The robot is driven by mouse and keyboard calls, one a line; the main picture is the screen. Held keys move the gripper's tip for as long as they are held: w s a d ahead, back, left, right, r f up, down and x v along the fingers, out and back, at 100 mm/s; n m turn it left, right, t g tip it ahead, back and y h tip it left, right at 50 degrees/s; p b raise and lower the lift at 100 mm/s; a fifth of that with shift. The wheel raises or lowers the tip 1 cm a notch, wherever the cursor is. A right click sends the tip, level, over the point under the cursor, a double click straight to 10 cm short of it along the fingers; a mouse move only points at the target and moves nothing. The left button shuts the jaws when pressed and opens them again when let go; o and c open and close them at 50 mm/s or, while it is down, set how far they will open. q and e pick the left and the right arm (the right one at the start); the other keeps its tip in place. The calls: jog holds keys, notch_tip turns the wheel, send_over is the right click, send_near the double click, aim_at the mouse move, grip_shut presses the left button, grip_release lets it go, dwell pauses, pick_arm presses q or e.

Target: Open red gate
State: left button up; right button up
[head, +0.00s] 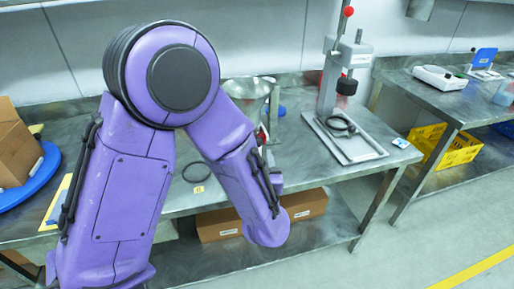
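A metal funnel-shaped vessel (250,88) stands on the steel bench behind my raised purple arm, and the arm hides most of it. A small red part (262,132) shows just below the vessel at the arm's edge. It may be the red gate, but too little shows to tell, or to tell whether it is open. My purple arm fills the left and middle of the view, bent at the elbow with its forearm pointing down. Neither of my grippers shows.
A press stand with a red knob (348,11) rises from a metal tray (345,150) right of the vessel. Cardboard boxes (305,204) lie on the lower shelf. A yellow crate (455,148) sits under the right bench. A blue round plate (35,180) is at left.

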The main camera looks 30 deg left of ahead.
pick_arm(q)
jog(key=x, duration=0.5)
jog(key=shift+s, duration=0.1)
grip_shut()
